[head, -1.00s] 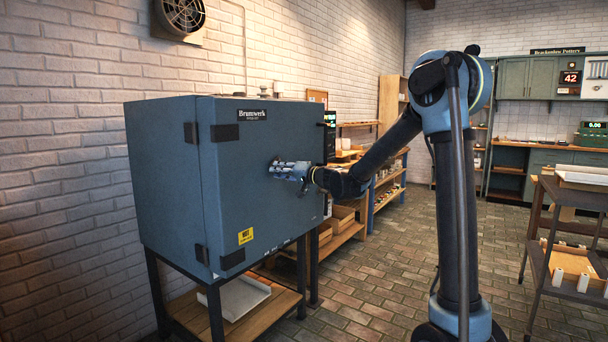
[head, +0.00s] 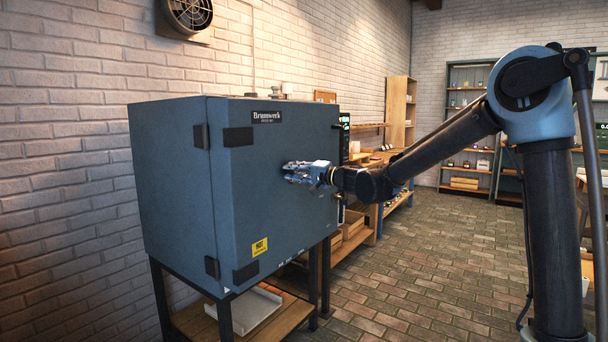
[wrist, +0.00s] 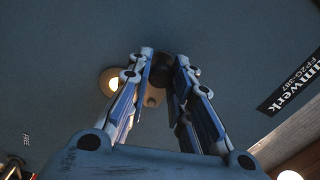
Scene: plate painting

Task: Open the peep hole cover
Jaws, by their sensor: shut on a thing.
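The blue-grey kiln (head: 275,200) stands on a dark stand, its door closed. My gripper (head: 300,174) is at the middle of the door front. In the wrist view my gripper (wrist: 162,72) is shut on the dark knob (wrist: 162,70) of the peep hole cover, between its fingertips. A tan part of the cover (wrist: 153,97) shows below the knob, between the fingers. Beside the left finger a pale glowing round spot (wrist: 110,82), apparently the peep hole, is exposed and partly hidden by the finger. In the head view my gripper hides the cover.
A yellow warning label (head: 260,247) is low on the door. A white tray (head: 250,310) lies on the shelf under the kiln. A wooden bench and shelves (head: 401,115) run along the wall behind. The brick floor (head: 420,270) in front is clear.

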